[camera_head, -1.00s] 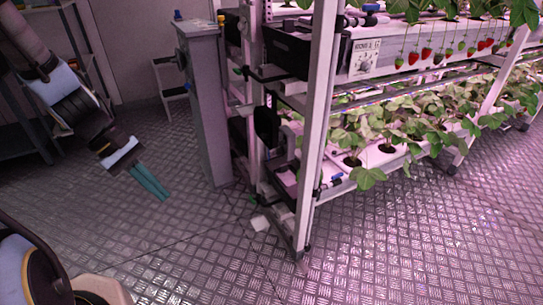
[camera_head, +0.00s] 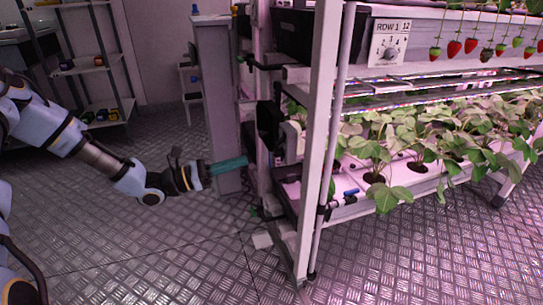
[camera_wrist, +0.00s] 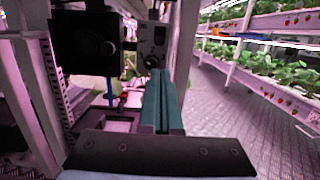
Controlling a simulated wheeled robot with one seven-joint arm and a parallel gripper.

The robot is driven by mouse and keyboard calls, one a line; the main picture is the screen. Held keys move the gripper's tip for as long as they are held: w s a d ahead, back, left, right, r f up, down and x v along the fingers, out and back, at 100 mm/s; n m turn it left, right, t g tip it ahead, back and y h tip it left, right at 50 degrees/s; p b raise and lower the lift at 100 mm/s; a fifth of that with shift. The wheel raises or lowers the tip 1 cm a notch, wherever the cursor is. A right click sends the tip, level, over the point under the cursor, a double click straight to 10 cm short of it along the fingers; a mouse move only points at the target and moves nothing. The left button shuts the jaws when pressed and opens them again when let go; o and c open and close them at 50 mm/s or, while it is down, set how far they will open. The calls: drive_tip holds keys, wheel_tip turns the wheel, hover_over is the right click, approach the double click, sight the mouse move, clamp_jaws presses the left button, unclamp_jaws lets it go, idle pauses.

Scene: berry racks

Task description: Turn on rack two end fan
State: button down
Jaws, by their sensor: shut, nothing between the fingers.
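A dark round-looking unit (camera_head: 268,124), which may be the end fan, is mounted at the end of the rack (camera_head: 318,130). My gripper (camera_head: 245,161) has its teal fingers together and empty, pointing at the rack end just left of and below this unit. In the wrist view the fingers (camera_wrist: 161,78) point toward a grey panel with a round dial (camera_wrist: 152,60). A black box with a round knob (camera_wrist: 84,45) is left of it. The fingertips appear apart from both. I cannot tell whether a fan is running.
A grey pillar (camera_head: 215,100) stands behind my gripper. Strawberry plants (camera_head: 410,150) fill the lower tier. A blue valve handle (camera_head: 351,192) sits at the lower end. The metal floor (camera_head: 180,260) in front is clear.

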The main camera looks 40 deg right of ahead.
sight(284, 146)
drive_tip(key=shift+w, duration=0.1)
drive_tip(key=shift+d, duration=0.15)
drive_tip(key=x, duration=0.9)
drive_tip(key=shift+d+r, duration=0.1)
drive_tip(key=shift+d, duration=0.25)
drive_tip(key=shift+r, duration=0.15)
drive_tip(key=shift+r+p, duration=0.15)
drive_tip(key=shift+p, duration=0.3)
drive_tip(key=shift+a+t, duration=0.1)
drive_tip(key=shift+t, duration=0.2)
drive_tip(key=shift+a+r+y+p, duration=0.25)
drive_tip(key=shift+y+p, duration=0.65)
drive_tip(key=shift+p, duration=1.1)
